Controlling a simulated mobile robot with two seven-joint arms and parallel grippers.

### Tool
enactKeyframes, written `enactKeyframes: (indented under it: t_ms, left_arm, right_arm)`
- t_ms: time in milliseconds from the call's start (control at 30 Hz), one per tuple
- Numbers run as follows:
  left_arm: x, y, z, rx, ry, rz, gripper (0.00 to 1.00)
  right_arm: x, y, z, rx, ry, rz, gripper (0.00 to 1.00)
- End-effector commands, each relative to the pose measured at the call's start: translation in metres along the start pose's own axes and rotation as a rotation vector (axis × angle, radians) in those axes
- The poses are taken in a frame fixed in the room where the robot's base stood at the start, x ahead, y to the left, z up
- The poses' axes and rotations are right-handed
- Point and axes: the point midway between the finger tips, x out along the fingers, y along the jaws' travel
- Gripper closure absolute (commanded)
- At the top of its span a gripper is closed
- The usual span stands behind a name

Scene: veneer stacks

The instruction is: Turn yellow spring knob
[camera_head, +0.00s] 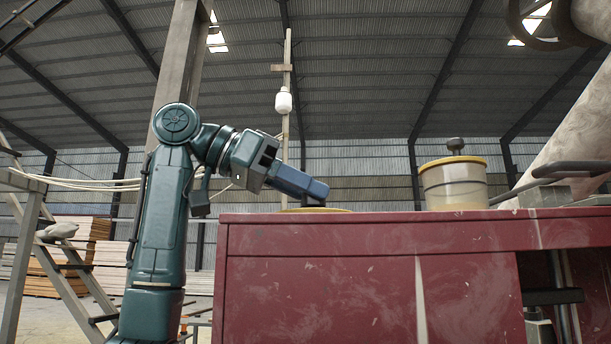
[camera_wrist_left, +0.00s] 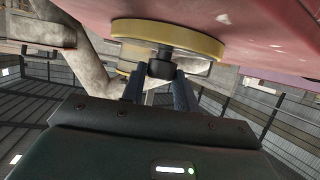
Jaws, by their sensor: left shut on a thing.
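A low round yellow disc (camera_head: 318,210) lies on the red machine's top, mostly seen edge-on in the head view. In the left wrist view the yellow-rimmed disc (camera_wrist_left: 135,29) carries a short dark knob (camera_wrist_left: 161,67) at its middle. My left gripper (camera_head: 314,196) reaches over the disc from the left. In the wrist view the left gripper's two fingers (camera_wrist_left: 160,84) stand on either side of the dark knob, shut on it. The knob is hidden by the gripper in the head view. My right gripper is not in view.
The red machine (camera_head: 370,290) fills the lower right. A pale canister (camera_head: 455,188) with a yellow rim and dark knob stands on its top to the right. A thick pale pipe (camera_head: 575,115) slants behind. Stacked boards (camera_head: 70,270) lie at the far left.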

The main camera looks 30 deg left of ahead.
Motion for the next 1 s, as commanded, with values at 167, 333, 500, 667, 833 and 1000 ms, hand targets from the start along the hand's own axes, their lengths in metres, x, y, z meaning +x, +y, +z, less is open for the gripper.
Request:
enactKeyframes:
  t_ms: [167,333,500,667,833,1000]
  left_arm:
    - [-0.0004,-0.0034,-0.0014,0.058,0.0,0.155,0.93]
    - [-0.0002,-0.0051,-0.0007,0.114,0.0,0.288,0.93]
    - [0.0002,-0.0066,-0.0006,0.159,0.001,0.396,0.93]
    - [0.0007,-0.0074,-0.0009,0.192,0.002,0.471,0.93]
    - [0.0012,-0.0081,-0.0009,0.212,0.002,0.52,0.93]
    - [0.0012,-0.008,-0.001,0.223,0.002,0.541,0.93]
  right_arm:
    - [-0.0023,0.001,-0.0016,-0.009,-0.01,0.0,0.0]
    - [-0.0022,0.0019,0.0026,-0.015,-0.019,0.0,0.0]
    - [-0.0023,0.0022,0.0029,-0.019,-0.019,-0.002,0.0]
    - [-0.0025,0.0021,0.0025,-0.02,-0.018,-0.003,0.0]
    - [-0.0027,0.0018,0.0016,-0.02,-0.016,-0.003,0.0]
    - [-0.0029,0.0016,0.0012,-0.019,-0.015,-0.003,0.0]
